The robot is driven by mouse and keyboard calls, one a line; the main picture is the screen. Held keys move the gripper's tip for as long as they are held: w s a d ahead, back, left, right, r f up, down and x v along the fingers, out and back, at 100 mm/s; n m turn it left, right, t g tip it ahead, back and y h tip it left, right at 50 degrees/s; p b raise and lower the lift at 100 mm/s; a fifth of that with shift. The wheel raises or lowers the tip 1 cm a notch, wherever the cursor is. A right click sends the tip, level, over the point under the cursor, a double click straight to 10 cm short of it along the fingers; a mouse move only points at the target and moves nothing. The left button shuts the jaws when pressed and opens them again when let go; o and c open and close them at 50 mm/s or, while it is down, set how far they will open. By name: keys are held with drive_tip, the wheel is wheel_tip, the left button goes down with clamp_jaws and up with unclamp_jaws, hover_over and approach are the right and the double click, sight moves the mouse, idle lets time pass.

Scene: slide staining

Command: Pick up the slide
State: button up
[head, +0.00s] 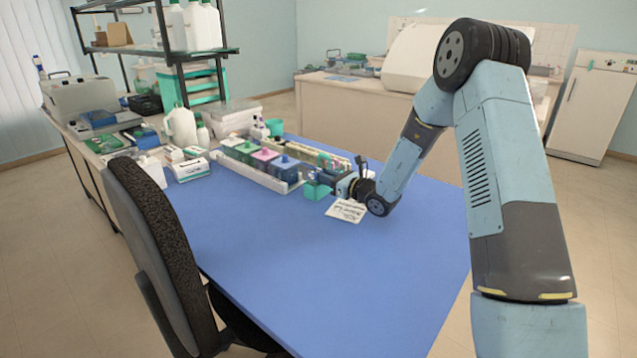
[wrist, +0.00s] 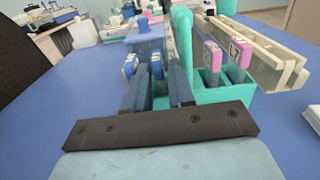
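A green slide holder (head: 317,191) stands on the blue table in front of my gripper (head: 336,186). In the wrist view the holder (wrist: 226,92) carries upright slides with pink label ends, such as this slide (wrist: 239,50), to the right of my gripper (wrist: 158,88). Blue-and-white label ends (wrist: 130,66) show at the left finger. My two dark fingers point forward and are apart, low beside the holder. I cannot tell which slide, if any, stands between them, and the slides' lower parts are hidden by the holder and fingers.
Staining jars with green, pink (head: 263,157) and blue (head: 285,168) lids stand in a white tray behind the holder. A long cream rack (wrist: 262,55) lies just right of the holder. A white note card (head: 346,210) lies near my wrist. The front table (head: 330,270) is clear.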

drive_tip(key=shift+c, duration=0.2)
clamp_jaws()
